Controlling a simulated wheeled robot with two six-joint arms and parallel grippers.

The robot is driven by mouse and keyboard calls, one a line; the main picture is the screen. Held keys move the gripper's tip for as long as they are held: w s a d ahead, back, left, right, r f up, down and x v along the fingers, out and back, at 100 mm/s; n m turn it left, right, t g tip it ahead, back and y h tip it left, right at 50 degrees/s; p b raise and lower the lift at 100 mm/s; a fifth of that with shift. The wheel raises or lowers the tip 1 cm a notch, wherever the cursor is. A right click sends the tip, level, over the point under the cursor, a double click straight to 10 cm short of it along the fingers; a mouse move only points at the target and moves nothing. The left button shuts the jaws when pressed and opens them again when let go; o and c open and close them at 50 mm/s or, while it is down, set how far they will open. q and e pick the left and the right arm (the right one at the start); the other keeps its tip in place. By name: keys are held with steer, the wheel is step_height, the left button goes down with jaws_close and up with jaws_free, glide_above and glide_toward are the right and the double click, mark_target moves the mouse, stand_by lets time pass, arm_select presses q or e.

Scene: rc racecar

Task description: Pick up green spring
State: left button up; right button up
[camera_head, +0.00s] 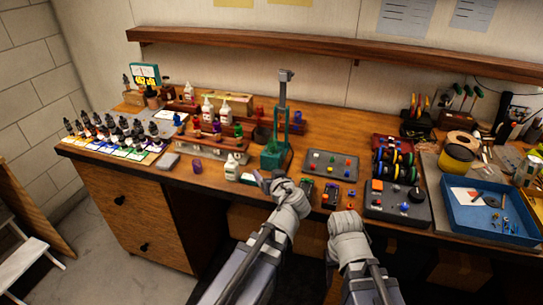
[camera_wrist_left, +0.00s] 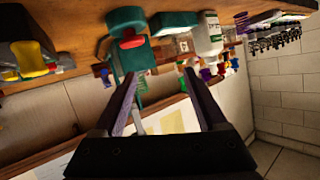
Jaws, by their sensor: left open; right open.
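My left gripper (camera_head: 266,180) is over the bench's front edge, in front of the green press and apart from the green piece. Its two dark fingers (camera_wrist_left: 163,80) are spread with nothing between them in the left wrist view. My right gripper (camera_head: 343,203) is further right at the front edge, open, its fingertips hard to make out.
A green press (camera_head: 276,150) with a tall post stands just beyond my left gripper; it also shows in the left wrist view (camera_wrist_left: 122,62). A white bottle (camera_head: 232,167) and purple piece (camera_head: 197,166) stand left. A grey tray (camera_head: 330,163) and blue bin (camera_head: 487,212) are right.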

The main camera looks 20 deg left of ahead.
mark_target(273, 144)
arm_select(q)
steer(key=w+t+b, duration=0.2)
steer(key=w+t, duration=0.1)
steer(key=w+r+t+h+b, duration=0.1)
steer(key=b, duration=0.1)
steer(key=shift+w+d, duration=0.25)
steer(key=shift+d, duration=0.1)
steer(key=shift+m+t+h, duration=0.3)
steer(key=shift+t, duration=0.4)
steer(key=shift+d+r+x, duration=0.1)
steer(key=shift+r+x, duration=0.1)
steer(key=shift+x, duration=1.2)
steer(key=shift+d+r+x, duration=0.1)
steer(key=shift+r+x, duration=0.05)
steer(key=shift+x, duration=1.2)
steer(key=shift+d+r+x, duration=0.15)
steer(key=shift+r+x, duration=0.05)
steer(key=shift+x, duration=1.2)
arm_select(e)
step_height(273, 144, down, 6)
steer(key=shift+r, duration=0.1)
arm_select(q)
jaws_close()
